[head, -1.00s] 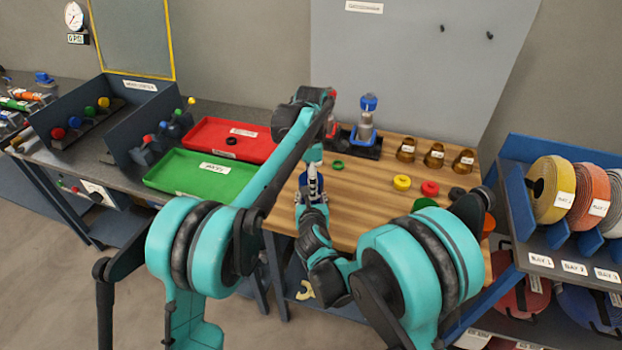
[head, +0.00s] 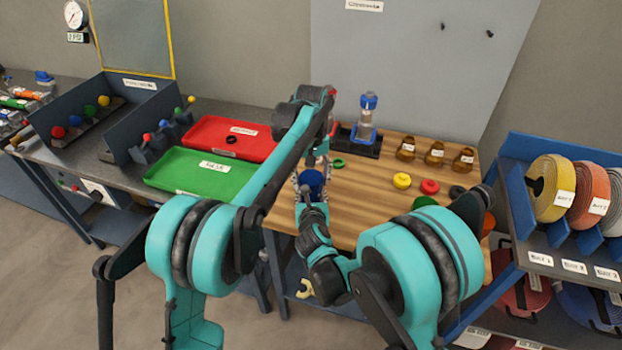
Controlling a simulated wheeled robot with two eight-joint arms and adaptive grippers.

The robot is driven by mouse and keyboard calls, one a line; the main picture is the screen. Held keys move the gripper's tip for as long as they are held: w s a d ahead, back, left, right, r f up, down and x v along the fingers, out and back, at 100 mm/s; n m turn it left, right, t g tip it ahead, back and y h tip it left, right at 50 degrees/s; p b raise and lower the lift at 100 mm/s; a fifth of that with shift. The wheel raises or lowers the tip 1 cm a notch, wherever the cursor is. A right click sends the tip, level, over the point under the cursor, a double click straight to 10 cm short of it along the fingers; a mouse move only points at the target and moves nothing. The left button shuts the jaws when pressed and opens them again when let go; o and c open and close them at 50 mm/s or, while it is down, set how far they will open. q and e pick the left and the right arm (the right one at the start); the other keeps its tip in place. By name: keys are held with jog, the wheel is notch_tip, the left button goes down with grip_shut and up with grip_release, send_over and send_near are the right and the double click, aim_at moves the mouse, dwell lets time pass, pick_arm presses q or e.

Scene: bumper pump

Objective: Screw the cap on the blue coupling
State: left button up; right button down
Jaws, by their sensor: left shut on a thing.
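A clear-and-grey fitting with a blue top and a blue lower band (head: 367,118), which looks like the blue coupling, stands upright in a black base (head: 358,146) at the back of the wooden bench. A round blue piece (head: 313,181), which looks like a cap, shows between the arm ends at the bench's left front. My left gripper (head: 314,175) reaches down there and is shut on this blue piece, its fingers partly hidden. My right gripper (head: 312,205) is just in front of it, pointing away; its fingers cannot be made out. The blue piece is apart from the blue-topped fitting.
A red fitting (head: 332,125) is mostly hidden behind my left arm. A green ring (head: 338,163) lies near the base. Yellow (head: 401,180) and red (head: 429,187) caps lie to the right, with several brass fittings (head: 435,154) behind. Green (head: 205,172) and red (head: 228,138) trays are left.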

pick_arm(q)
jog(key=m, duration=0.4)
jog(key=shift+m, duration=0.4)
jog(key=m, duration=0.4)
jog(key=shift+m, duration=0.4)
jog(key=m, duration=0.4)
jog(key=shift+m, duration=0.3)
jog(key=m, duration=0.3)
jog(key=o, duration=1.4)
notch_tip(320, 180, up, 12)
jog(key=shift+f, duration=0.1)
